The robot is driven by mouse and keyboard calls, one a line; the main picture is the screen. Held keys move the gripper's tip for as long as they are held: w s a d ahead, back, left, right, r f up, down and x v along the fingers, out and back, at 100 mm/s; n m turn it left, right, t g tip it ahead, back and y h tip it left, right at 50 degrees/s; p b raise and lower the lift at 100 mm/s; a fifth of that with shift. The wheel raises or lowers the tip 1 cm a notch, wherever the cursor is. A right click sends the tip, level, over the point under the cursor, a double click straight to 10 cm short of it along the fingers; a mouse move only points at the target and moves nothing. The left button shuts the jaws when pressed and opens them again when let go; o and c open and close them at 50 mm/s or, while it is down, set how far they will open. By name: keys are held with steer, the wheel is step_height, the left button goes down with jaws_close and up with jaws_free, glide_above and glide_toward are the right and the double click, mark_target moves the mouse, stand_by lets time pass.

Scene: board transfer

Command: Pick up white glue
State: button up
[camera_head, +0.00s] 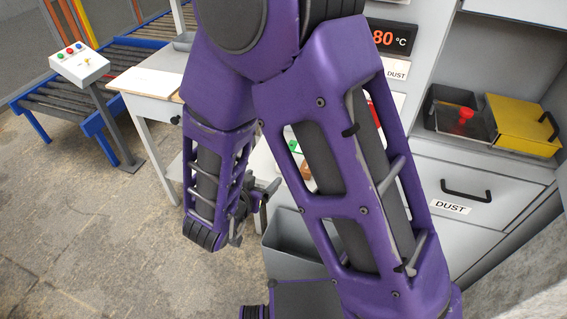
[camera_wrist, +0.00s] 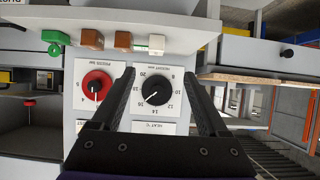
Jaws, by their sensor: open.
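A small white block-like item (camera_wrist: 156,44), which looks like the white glue, sits on a pale shelf (camera_wrist: 190,38) at the top of the wrist view. It is the rightmost of a row of small items, and I cannot read any label on it. My gripper (camera_wrist: 160,78) is open and empty. Its two black fingers point up the wrist view toward the shelf, with the white item beyond the tips and roughly between their lines. In the head view my own purple arm covers much of the shelf area, and I cannot make out the white item there.
Two brown blocks (camera_wrist: 92,39) and a green item (camera_wrist: 55,40) stand left of the white item. A panel with a red knob (camera_wrist: 97,86) and a black knob (camera_wrist: 156,90) lies behind the fingers. A grey bin (camera_head: 285,240) and DUST drawer (camera_head: 480,190) show in the head view.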

steer(key=b, duration=0.1)
glide_above(283, 170)
steer(key=s+a, duration=0.3)
steer(key=s, duration=0.1)
steer(key=f, duration=0.4)
steer(key=shift+w+d+f, duration=0.1)
steer(key=shift+d+f, duration=0.15)
steer(key=shift+f, duration=0.05)
steer(key=x, duration=0.3)
steer(key=d+x, duration=0.1)
steer(key=shift+w+r+b, duration=0.2)
steer(key=shift+b, duration=0.15)
steer(key=shift+w+d+f, duration=0.2)
steer(key=shift+w, duration=0.2)
jaws_close()
